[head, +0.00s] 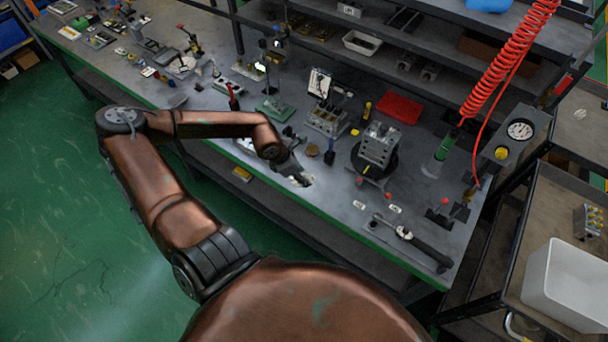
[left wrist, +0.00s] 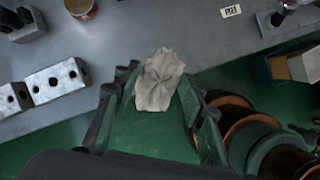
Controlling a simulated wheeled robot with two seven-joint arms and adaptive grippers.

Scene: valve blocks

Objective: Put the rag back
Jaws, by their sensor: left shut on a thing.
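The rag (left wrist: 160,82) is a small crumpled beige cloth. In the left wrist view it sits between the fingertips of my left gripper (left wrist: 155,88), which is shut on it. In the head view my left gripper (head: 296,174) is at the front edge of the workbench (head: 335,205), and a small pale bit of the rag (head: 302,181) shows at its tips. The wrist view shows green floor beneath the gripper and the bench edge just beyond the rag. My right gripper is not in view.
Metal valve blocks (left wrist: 55,82) lie on the bench beside the gripper. A valve block on a round black stand (head: 378,148), a red tray (head: 399,108) and a torque wrench (head: 412,242) are to the right. A white bin (head: 566,285) stands on the right-hand cart.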

